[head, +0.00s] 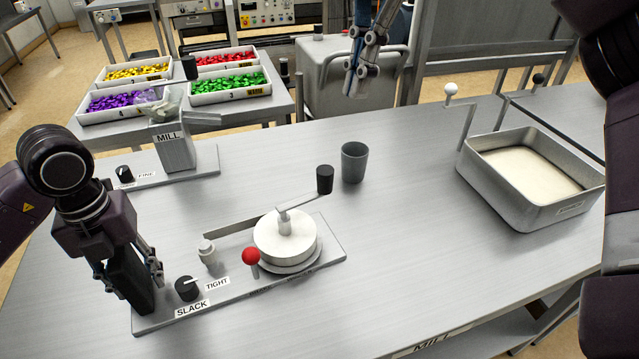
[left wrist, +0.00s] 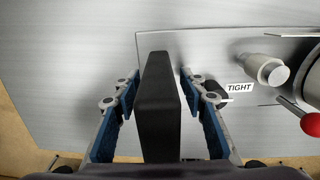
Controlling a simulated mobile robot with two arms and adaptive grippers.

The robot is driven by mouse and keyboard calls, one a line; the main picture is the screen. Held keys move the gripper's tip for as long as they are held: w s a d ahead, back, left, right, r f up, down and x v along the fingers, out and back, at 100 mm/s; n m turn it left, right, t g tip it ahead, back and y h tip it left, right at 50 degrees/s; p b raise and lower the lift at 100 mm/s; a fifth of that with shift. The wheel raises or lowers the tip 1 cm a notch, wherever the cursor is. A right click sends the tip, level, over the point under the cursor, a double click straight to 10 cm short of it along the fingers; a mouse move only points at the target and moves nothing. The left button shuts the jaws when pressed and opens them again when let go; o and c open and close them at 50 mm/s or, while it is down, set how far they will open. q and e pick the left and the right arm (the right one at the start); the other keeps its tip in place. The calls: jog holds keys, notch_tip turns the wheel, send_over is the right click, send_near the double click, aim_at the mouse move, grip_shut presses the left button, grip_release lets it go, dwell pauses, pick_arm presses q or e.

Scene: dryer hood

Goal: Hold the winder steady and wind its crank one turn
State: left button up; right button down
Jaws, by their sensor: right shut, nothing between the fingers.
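The winder's base plate (head: 230,298) lies on the table. It carries a white drum (head: 285,240), a crank with a black knob (head: 325,179) pointing to the back right, a red-ball lever (head: 251,256) and a SLACK/TIGHT dial (head: 186,288). A black upright block (head: 128,275) stands at the plate's left end. My left gripper (head: 130,272) is open around this block; in the left wrist view the block (left wrist: 160,105) stands between the fingers with gaps on both sides. My right gripper (head: 360,85) is shut and empty, above the table's back edge, away from the crank.
A grey cup (head: 354,162) stands just behind the crank knob. A mill (head: 175,145) is at back left. Bins of coloured pieces (head: 225,88) stand behind. The table's front right is clear.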

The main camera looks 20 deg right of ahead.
pick_arm(q)
notch_tip(320, 180, up, 12)
jog(key=shift+f, duration=0.25)
